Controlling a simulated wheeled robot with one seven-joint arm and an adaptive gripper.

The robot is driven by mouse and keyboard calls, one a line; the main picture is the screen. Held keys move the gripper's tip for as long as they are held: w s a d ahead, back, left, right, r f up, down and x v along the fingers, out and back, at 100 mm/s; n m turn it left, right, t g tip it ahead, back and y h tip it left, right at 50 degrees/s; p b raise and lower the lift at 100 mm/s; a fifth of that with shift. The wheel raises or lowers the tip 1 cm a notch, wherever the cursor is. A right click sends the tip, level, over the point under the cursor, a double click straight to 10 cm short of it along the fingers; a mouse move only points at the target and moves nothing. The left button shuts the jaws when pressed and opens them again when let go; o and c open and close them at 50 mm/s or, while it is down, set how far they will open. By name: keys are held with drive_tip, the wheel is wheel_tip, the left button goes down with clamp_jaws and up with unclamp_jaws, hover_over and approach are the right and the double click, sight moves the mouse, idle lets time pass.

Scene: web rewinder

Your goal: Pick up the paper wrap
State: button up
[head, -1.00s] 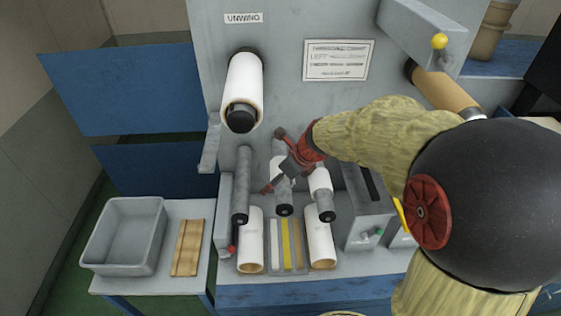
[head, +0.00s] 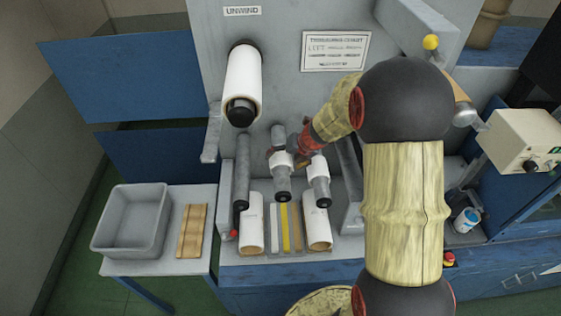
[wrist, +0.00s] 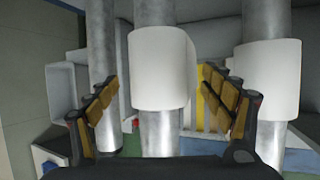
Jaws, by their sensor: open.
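A white paper wrap (wrist: 170,68) is around the middle grey roller (wrist: 160,135). It also shows in the head view (head: 281,161), partly behind my gripper. A similar white wrap (wrist: 268,80) is around the right roller. My gripper (wrist: 162,80) is open, with one finger to each side of the middle roller and its wrap in the wrist view. Gaps show between the fingers and the wrap. I cannot tell how far the fingertips are from it in depth.
The left roller (head: 241,172) is bare and close to the left finger. A grey bin (head: 128,255) and wooden block (head: 193,232) are on the left table.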

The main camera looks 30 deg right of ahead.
drive_tip(key=x, duration=0.3)
drive_tip(key=shift+w+a+f, duration=0.1)
drive_tip(key=shift+w, duration=0.1)
drive_tip(key=shift+s, duration=0.1)
drive_tip(key=c, duration=0.3)
drive_tip(key=c, duration=1)
